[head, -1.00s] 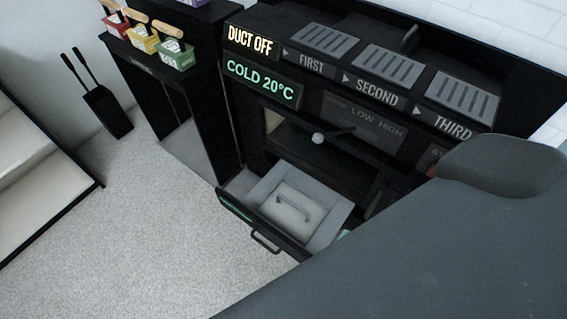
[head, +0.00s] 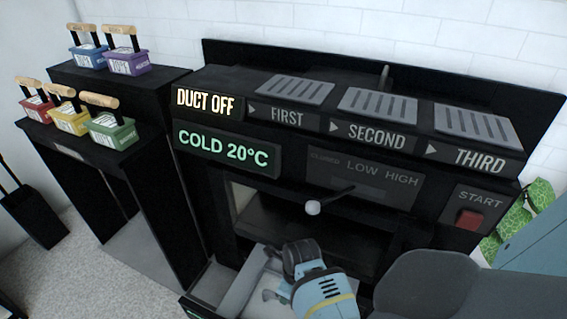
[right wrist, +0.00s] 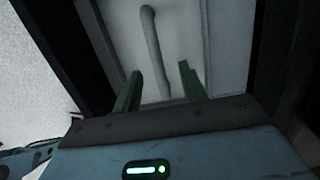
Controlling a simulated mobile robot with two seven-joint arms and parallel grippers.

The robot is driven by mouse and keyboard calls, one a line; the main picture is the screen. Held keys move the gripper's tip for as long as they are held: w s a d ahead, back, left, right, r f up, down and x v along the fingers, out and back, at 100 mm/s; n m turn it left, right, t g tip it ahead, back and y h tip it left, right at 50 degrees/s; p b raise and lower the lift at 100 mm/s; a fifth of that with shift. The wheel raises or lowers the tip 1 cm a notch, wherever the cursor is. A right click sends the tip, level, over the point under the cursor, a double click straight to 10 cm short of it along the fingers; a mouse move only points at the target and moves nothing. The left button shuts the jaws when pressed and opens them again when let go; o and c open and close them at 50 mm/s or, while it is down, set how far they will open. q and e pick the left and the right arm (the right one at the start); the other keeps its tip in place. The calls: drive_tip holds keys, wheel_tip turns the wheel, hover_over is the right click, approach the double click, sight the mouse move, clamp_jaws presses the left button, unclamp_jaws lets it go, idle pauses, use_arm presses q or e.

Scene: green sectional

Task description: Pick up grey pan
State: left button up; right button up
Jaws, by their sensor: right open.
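The grey pan has a pale flat top and a raised grey bar handle. In the right wrist view its handle (right wrist: 153,45) runs up from between my fingers. The pan lies in a pulled-out drawer (head: 236,292) under the machine, mostly hidden by my right arm in the head view. My right gripper (right wrist: 161,78) is open above the pan, one finger on each side of the handle's near end. I cannot tell whether the fingers touch it. My left gripper is not in view.
The black machine (head: 250,133) has a START button (head: 470,219) and a knob (head: 313,207) above the drawer. Colored boxes with wooden handles stand on black stands (head: 110,160) at left. The drawer's dark walls border my gripper.

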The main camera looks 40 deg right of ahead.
wheel_tip(320, 180, down, 3)
drive_tip(key=shift+w+a+r+b, duration=0.1)
drive_tip(key=shift+r+b, duration=0.1)
drive_tip(key=shift+b, duration=0.45)
drive_tip(key=shift+w+a+f+b, duration=0.15)
drive_tip(key=shift+f+b, duration=0.65)
drive_tip(key=shift+f, duration=0.55)
drive_tip(key=shift+a+f+b, duration=0.15)
drive_tip(key=shift+f+b, duration=0.65)
drive_tip(key=shift+f, duration=0.5)
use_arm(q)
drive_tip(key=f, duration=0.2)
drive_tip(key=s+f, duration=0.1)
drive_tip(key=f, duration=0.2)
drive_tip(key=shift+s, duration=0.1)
use_arm(e)
drive_tip(key=shift+r, duration=0.15)
drive_tip(key=shift+c, duration=0.4)
drive_tip(key=c, duration=0.7)
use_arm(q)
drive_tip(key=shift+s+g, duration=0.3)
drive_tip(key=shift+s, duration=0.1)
use_arm(e)
clamp_jaws()
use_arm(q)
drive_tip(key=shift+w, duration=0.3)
